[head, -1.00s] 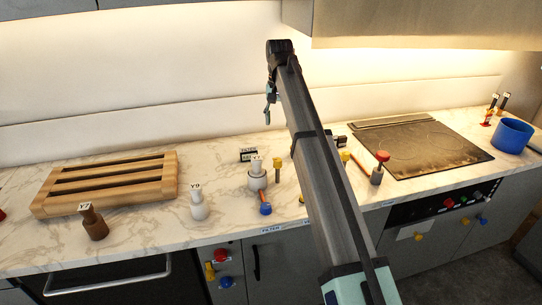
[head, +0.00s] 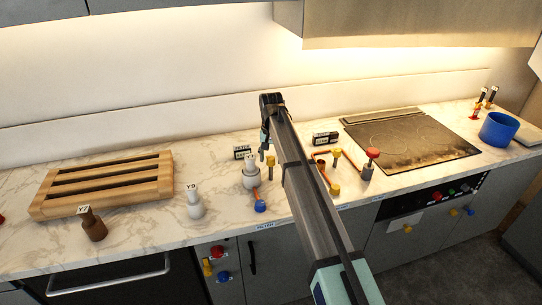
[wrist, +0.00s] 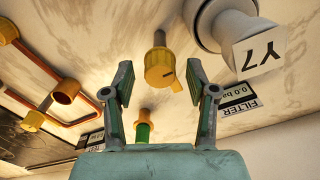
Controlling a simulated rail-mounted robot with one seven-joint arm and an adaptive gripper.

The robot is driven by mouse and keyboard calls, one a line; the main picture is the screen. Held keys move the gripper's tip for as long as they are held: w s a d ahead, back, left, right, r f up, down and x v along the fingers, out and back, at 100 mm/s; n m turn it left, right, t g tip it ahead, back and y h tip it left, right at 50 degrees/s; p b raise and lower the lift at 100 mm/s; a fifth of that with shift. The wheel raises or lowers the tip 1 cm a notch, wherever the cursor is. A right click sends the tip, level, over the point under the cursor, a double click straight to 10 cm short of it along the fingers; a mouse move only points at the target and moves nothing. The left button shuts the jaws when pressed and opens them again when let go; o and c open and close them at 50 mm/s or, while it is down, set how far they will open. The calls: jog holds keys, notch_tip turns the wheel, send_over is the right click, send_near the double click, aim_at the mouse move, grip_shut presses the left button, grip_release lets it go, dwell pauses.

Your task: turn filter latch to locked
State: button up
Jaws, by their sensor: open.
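A yellow knob (wrist: 160,70) with a small pointer tab, seemingly the filter latch, stands on a short post. In the head view the knob (head: 270,160) is beside the white filter housing (head: 250,181). In the wrist view the housing, with its Y7 tag (wrist: 259,49), is at the upper right. My gripper (wrist: 160,82) is open, its two fingers on either side of the knob in the picture, with gaps on both sides. In the head view my gripper (head: 266,140) is just above the knob. I cannot tell whether the latch is locked.
A FILTER display (wrist: 238,97) stands behind the housing. A blue valve knob (head: 260,206) is in front. Copper pipes with yellow fittings (wrist: 64,91) are close by. A red-topped valve (head: 371,156) and the cooktop (head: 420,137) are to the right. A white Y9 piece (head: 194,207) is left.

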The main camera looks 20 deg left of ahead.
jog(key=shift+f, duration=0.25)
grip_shut()
